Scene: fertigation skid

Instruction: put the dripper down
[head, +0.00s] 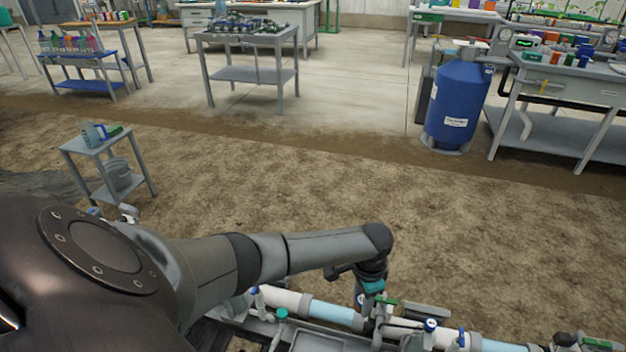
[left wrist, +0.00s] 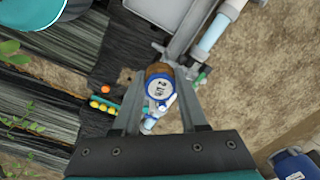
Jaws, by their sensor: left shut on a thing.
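My left gripper (head: 364,290) hangs over the pipework of the skid in the head view. In the left wrist view its two fingers (left wrist: 160,108) are shut on a small round piece, which I take to be the dripper (left wrist: 158,88). It has a white face with dark marks, a blue rim and a brown part behind. In the head view only a small blue and white bit of it shows below the gripper. I cannot tell whether it touches anything below. My right gripper is not in view.
White and light-blue pipes (head: 330,312) with valves run below the gripper. A green strip with yellow and orange round pieces (left wrist: 104,106) lies left of the fingers in the wrist view. A small grey stand (head: 88,147) is at left; a blue tank (head: 458,100) stands beyond open soil.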

